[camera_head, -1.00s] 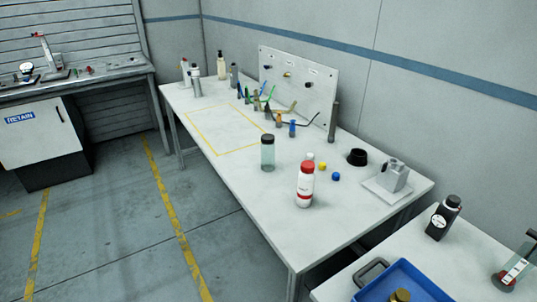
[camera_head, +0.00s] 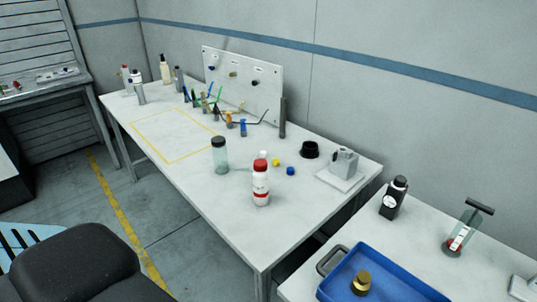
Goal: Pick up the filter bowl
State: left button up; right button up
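I cannot tell for sure which thing is the filter bowl. A clear, greenish jar with a dark lid (camera_head: 219,158) stands upright on the long white table (camera_head: 205,205). A clear cylinder with a dark bar across its top (camera_head: 462,232) stands on the right-hand table, with a red and white label on it. A brass-coloured fitting (camera_head: 361,283) lies in a blue tray (camera_head: 400,284) at the lower right. Neither of my grippers is in view.
A white bottle with a red cap (camera_head: 261,184), small coloured caps and a black ring (camera_head: 310,149) stand on the long table. A dark bottle (camera_head: 394,198) stands on the right-hand table. A gap separates the two tables.

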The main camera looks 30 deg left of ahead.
aim_at(220, 153)
jog(key=j+z, duration=0.85)
jog(key=k+j+z, duration=0.25)
jog(key=j, duration=0.15)
jog(key=j+z, duration=0.2)
jog(key=j, duration=0.2)
jog(key=k+j, duration=0.2)
jog(key=j, duration=0.25)
jog(key=k+j+z, duration=0.1)
jog(key=j, duration=0.35)
jog(key=k+j+z, duration=0.1)
jog(key=k+j, duration=0.45)
jog(key=j, duration=0.3)
